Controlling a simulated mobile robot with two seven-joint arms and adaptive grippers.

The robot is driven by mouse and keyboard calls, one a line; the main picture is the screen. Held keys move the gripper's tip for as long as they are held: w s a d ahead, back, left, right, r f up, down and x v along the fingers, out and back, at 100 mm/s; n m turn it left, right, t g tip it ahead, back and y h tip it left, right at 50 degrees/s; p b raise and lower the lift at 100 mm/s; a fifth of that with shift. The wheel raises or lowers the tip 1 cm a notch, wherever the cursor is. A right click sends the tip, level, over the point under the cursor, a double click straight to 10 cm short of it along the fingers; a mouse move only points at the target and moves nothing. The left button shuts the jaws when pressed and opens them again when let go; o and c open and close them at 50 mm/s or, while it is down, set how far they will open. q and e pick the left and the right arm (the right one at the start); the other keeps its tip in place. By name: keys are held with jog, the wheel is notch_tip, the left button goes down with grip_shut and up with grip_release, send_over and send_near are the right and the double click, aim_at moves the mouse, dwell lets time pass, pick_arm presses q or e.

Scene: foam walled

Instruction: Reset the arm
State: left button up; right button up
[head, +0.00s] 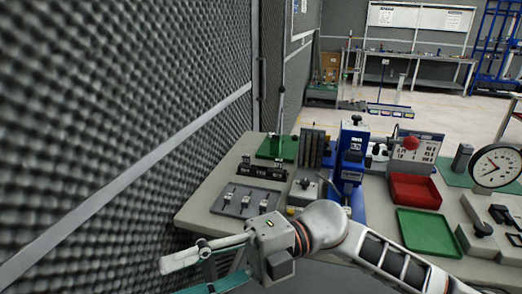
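My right arm (385,255) reaches in from the lower right across the front of the workbench. Its gripper (172,279) points left, in front of the bench's near left corner and close to the foam wall. Two fingers show, one pale and one teal, spread apart with nothing visible between them. The lower finger is partly cut off by the frame's bottom edge. My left gripper is not in view.
The grey workbench (205,195) holds a blue press (350,160), a red bin (414,192), a green tray (428,232), a dial gauge (496,168) and a clamp plate (245,200). A dark foam wall (110,110) rises at left. Open floor lies behind the bench.

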jog(key=w+d+m+t+y, duration=0.3)
jog(key=w+m+t+y, duration=0.4)
jog(key=w+m+t, duration=0.3)
jog(key=w+d+f+m+t+h, duration=0.6)
jog(key=d+f+m+t+h, duration=0.35)
jog(key=f+m+t, duration=0.55)
jog(key=s+d+f+m+g+h, duration=0.1)
jog(key=s+d+f+m+h, duration=0.1)
jog(key=d+f+m+h, duration=0.8)
jog(key=s+d+f+g, duration=0.2)
jog(key=s+d+f, duration=0.2)
jog(key=s+f, duration=0.3)
jog(key=s+d+f+g+h, duration=0.1)
jog(key=s+d+f+g, duration=0.2)
jog(key=s+f, duration=0.4)
notch_tip(320, 180, down, 6)
jog(key=shift+d+r, duration=0.1)
jog(key=shift+d, duration=0.65)
jog(key=shift+h, duration=0.25)
